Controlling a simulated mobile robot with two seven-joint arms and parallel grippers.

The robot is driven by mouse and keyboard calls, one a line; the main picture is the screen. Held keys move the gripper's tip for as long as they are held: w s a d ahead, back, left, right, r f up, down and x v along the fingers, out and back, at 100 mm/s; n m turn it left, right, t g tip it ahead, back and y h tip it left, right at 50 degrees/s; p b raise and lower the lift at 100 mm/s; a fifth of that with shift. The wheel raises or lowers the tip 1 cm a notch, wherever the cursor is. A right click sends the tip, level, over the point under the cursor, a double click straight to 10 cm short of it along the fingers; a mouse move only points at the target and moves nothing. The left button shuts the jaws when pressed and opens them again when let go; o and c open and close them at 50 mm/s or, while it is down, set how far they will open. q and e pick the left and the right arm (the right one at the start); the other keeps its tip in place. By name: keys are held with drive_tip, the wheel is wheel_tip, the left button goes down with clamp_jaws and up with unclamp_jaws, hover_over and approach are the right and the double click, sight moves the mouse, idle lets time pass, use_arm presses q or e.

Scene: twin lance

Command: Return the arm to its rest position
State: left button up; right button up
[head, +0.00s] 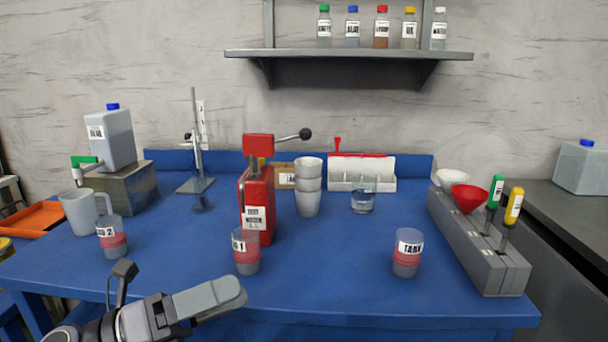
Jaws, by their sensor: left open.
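My left gripper (222,294) is at the bottom left, in front of the table's near edge. It is open, with nothing seen between its fingers, which overlap from this angle. My right gripper is out of view.
A red lever press (257,205) stands mid-table beside stacked cups (308,187). A grey rack (478,245) with a red funnel (468,198) stands at the right. A jug (80,212) and a metal stand (196,150) are at the left. The table's front middle is clear.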

use_arm(q)
drive_tip(key=a+f+n+t+y, duration=0.3)
drive_tip(key=f+n+t+y, duration=0.3)
drive_tip(key=n, duration=0.6)
drive_tip(key=a+f+n+t+y, duration=0.3)
drive_tip(key=f+n+t+y, duration=0.15)
drive_tip(key=f+n, duration=0.6)
drive_tip(key=s+a+f+n+g+y, duration=0.1)
drive_tip(key=s+f+n+g+y, duration=0.25)
drive_tip(key=s+f+n, duration=0.45)
drive_tip(key=s+a+f+n+g+y, duration=0.2)
drive_tip(key=s+f+n+g, duration=0.3)
drive_tip(key=f, duration=0.4)
wheel_tip(320, 180, up, 11)
drive_tip(key=n+p, duration=0.1)
drive_tip(key=p, duration=1.3)
drive_tip(key=shift+s+a+t+y, duration=0.4)
drive_tip(key=shift+a, duration=0.05)
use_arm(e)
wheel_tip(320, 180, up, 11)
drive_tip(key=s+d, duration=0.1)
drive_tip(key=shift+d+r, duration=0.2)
